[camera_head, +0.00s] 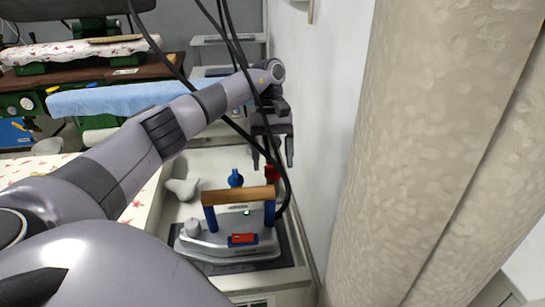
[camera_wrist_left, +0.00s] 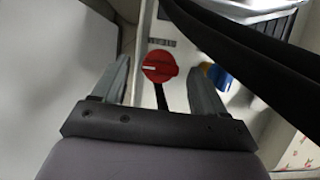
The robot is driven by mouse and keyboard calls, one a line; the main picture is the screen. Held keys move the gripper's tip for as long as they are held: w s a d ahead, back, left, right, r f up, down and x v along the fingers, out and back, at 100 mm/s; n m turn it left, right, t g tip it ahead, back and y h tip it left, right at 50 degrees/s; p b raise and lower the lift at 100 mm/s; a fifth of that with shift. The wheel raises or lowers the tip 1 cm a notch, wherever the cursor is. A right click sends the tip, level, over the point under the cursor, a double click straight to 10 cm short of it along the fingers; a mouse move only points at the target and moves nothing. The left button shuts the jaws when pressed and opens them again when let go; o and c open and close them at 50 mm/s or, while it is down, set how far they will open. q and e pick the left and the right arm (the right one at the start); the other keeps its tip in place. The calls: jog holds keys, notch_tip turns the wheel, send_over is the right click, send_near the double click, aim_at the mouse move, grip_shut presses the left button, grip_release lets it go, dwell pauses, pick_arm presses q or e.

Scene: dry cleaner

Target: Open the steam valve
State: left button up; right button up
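A red knob (camera_wrist_left: 160,67) with a white line on its face is in the left wrist view. It is fixed to a pale panel, and I take it to be the steam valve. In the head view the red knob (camera_head: 271,174) shows small behind the iron, just below my left gripper (camera_head: 272,160). In the wrist view my left gripper (camera_wrist_left: 161,72) is open, its fingers on either side of the red knob, with gaps visible. I cannot tell how far the fingertips are from the panel. My right gripper is in neither view.
A blue knob (camera_head: 236,179) stands left of the red one. A steam iron (camera_head: 230,240) with a wooden handle sits in front. Black hoses (camera_wrist_left: 240,50) hang close by the gripper. A white wall (camera_head: 318,110) and beige column (camera_head: 440,150) are close on the right.

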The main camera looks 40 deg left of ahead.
pick_arm(q)
jog(key=shift+w+a+r, duration=0.15)
jog(key=shift+r, duration=0.3)
jog(key=p+v, duration=0.1)
jog(key=v, duration=0.5)
dwell(0.7)
